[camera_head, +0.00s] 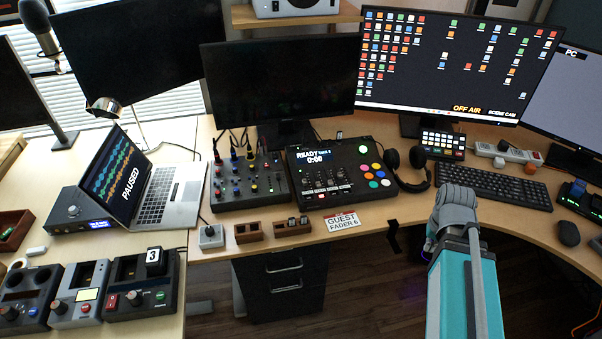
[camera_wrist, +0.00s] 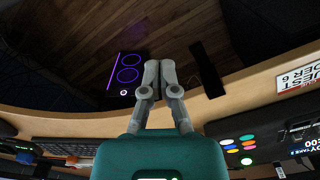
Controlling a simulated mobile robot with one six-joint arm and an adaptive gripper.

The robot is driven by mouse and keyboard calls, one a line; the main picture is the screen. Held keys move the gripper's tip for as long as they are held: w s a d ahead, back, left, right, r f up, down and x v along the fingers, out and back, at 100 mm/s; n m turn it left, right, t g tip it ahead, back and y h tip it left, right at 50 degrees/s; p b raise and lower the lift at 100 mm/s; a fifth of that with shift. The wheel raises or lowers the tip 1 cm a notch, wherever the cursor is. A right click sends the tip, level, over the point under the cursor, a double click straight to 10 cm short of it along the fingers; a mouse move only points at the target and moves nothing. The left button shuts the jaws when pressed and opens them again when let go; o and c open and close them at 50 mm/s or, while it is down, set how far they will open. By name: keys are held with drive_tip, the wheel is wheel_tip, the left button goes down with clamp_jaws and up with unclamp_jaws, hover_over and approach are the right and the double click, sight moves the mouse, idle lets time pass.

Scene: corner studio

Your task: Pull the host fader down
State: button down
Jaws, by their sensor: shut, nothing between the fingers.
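The black console (camera_head: 335,190) with a lit screen reading READY and 0:00, several small faders and coloured round buttons stands on the desk, left of my arm. A second dark mixer (camera_head: 265,197) with knobs and faders stands to its left. No host label is legible, so I cannot tell which fader is the host one. A white card (camera_head: 342,221) reading GUEST FADER 6 lies in front of the console. My gripper (camera_wrist: 159,70) is shut and empty near the desk's front edge, apart from the console (camera_wrist: 288,140). It is not clearly visible in the head view.
Headphones (camera_head: 410,170) lie right of the console, with a keyboard (camera_head: 490,186) and mouse (camera_head: 568,233) farther right. Small wooden holders (camera_head: 248,232) stand before the mixer. A black strip (camera_wrist: 207,70) hangs at the desk edge. A laptop (camera_head: 165,190) stands left.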

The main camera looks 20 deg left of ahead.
drive_tip(key=w+a+r+n+t+p, duration=0.1)
drive_tip(key=w+a+r+p, duration=0.1)
drive_tip(key=w+a, duration=0.3)
drive_tip(key=w+a+r+n+p, duration=0.2)
drive_tip(key=w+a, duration=0.3)
drive_tip(key=a, duration=0.9)
drive_tip(key=w+a+r+n+t+y+p, duration=0.1)
drive_tip(key=w+a, duration=0.4)
drive_tip(key=a, duration=0.5)
wheel_tip(320, 180, up, 2)
drive_tip(key=shift+w+a+r+n+t+p, duration=0.15)
drive_tip(key=shift+n+t+p, duration=0.15)
drive_tip(key=shift+p, duration=0.4)
drive_tip(key=n+y+p, duration=0.1)
drive_tip(key=p, duration=0.1)
approach(300, 170)
wheel_tip(300, 170, up, 3)
drive_tip(key=s, duration=0.1)
drive_tip(key=shift+s, duration=0.2)
drive_tip(key=shift+b, duration=0.3)
